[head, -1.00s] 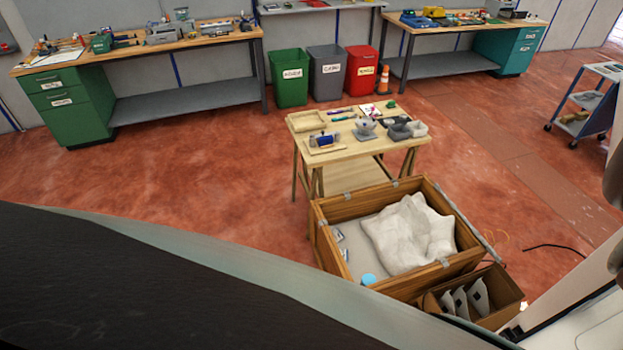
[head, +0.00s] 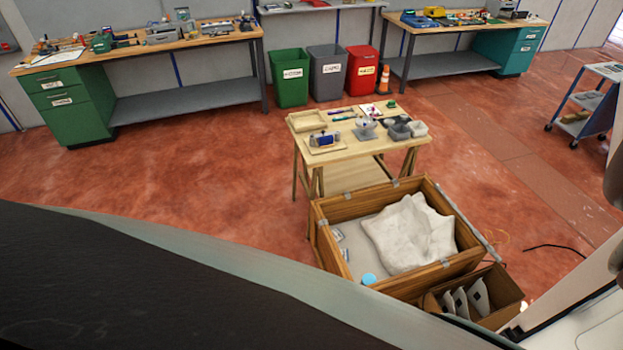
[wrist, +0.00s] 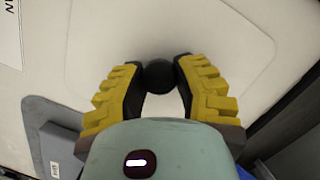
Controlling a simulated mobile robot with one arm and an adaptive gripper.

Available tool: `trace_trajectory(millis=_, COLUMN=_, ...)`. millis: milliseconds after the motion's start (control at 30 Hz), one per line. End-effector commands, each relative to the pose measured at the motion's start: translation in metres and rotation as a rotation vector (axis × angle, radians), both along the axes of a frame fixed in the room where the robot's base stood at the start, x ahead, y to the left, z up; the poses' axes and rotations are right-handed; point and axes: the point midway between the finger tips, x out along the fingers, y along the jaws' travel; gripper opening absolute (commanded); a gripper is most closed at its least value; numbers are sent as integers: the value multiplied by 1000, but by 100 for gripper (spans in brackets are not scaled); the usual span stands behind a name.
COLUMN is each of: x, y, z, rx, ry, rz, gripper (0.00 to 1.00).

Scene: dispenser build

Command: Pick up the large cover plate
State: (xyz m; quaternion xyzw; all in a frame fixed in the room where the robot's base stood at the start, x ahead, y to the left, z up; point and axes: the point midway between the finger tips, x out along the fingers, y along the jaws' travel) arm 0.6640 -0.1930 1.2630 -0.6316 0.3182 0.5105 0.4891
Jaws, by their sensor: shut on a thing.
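In the wrist view, a large pale plate (wrist: 225,30) with a raised rounded outline fills most of the picture; it looks like the large cover plate. A round black knob (wrist: 159,77) stands in front of it. My gripper (wrist: 157,68), with yellow and black ribbed fingers, is shut on this knob, one finger on each side. The plate's lower part is hidden behind my gripper and wrist. I cannot tell whether the plate is raised or resting. Neither my gripper nor the knob can be made out in the head view.
In the wrist view, a grey panel (wrist: 38,112) and a labelled dark block (wrist: 60,150) lie at the left. In the head view, a wooden crate (head: 330,209) holds white wrapping, beside a small work table (head: 385,145). Open red floor (head: 200,170) lies left of them.

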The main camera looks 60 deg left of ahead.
Motion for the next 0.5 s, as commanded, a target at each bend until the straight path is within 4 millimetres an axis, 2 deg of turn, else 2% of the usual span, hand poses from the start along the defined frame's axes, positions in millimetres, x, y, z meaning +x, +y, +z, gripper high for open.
trace_trajectory(millis=267, x=1, y=-1, z=1, rx=-3, ry=-3, rz=-1, gripper=0)
trace_trajectory(millis=500, x=3, y=-3, z=9, rx=-7, ry=-6, rz=-4, gripper=0)
